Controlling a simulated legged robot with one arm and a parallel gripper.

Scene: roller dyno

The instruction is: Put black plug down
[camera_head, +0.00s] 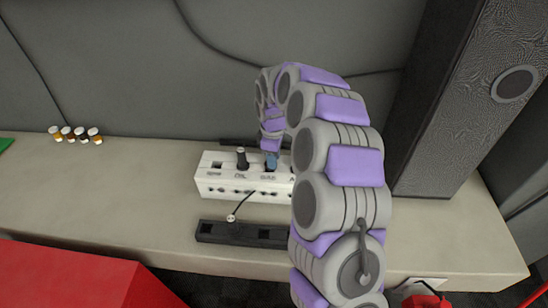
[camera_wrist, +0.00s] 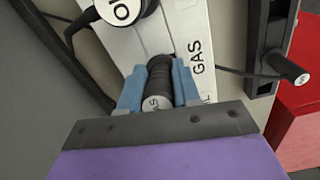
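A black plug (camera_wrist: 157,88) with a pale end marked GAS sits between the blue fingers of my gripper (camera_wrist: 158,92) in the wrist view. The fingers press on it from both sides. The plug is at the GAS label of a white panel (camera_wrist: 122,48); I cannot tell whether it is seated in a socket. In the head view my gripper (camera_head: 271,160) is at the white panel (camera_head: 206,183), and the plug there is mostly hidden by my fingers. A second black plug (camera_head: 241,158), marked OIL in the wrist view (camera_wrist: 122,10), stands upright on the panel to the left.
A black socket strip (camera_head: 218,234) lies in front of the panel. Several small jars (camera_head: 75,135) stand at the back left. A tall dark speaker (camera_head: 460,100) is at right, a red box (camera_head: 70,275) at front left.

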